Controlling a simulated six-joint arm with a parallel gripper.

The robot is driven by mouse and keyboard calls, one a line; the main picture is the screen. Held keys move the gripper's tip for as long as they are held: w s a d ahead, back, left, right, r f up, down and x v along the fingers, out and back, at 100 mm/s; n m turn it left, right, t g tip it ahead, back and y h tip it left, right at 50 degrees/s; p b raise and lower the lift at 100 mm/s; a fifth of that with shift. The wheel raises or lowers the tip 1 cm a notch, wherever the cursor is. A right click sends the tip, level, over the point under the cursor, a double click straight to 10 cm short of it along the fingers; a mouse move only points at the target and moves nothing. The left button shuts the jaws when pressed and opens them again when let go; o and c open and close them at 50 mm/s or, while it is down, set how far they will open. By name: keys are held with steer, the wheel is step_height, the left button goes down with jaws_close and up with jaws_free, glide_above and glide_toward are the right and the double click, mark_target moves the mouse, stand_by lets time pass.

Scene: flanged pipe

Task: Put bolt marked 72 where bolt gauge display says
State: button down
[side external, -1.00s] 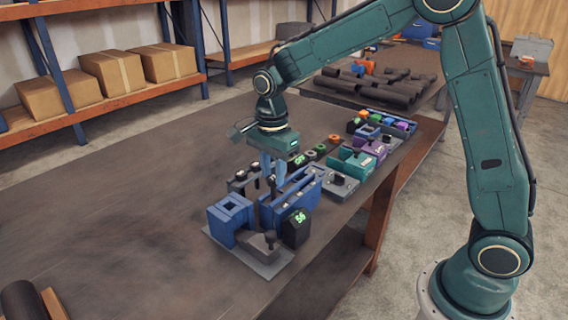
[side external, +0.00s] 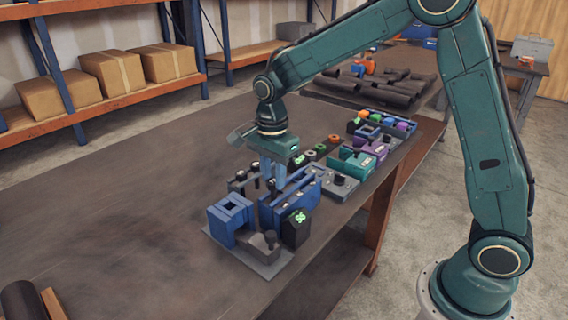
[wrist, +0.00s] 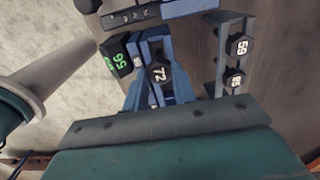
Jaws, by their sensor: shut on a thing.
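The bolt marked 72 (wrist: 158,73) has a black hexagonal head with white digits, facing the wrist camera. My gripper (side external: 272,178) is shut on it, with blue fingers pointing down beside the blue gauge (side external: 309,192). The bolt's lower part is hidden in the wrist view. A black display (side external: 297,228) stands at the gauge's near end, with green digits that look like 56. It also shows in the wrist view (wrist: 118,62). Whether the bolt touches the gauge is unclear.
A dark rack (wrist: 221,60) beside the gauge holds a bolt marked 59 (wrist: 240,44) and another bolt (wrist: 234,78). A grey plate with a blue square frame (side external: 231,217) stands in front. Teal (side external: 357,161) and purple fixtures stand behind.

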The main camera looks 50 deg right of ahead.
mark_target(273, 181)
steer(key=shift+f, duration=1.1)
stand_by(0.6)
steer(key=c, duration=0.7)
jaws_free()
steer(key=shift+o, duration=0.2)
steer(key=shift+r, duration=0.1)
steer(key=shift+r, duration=3.4)
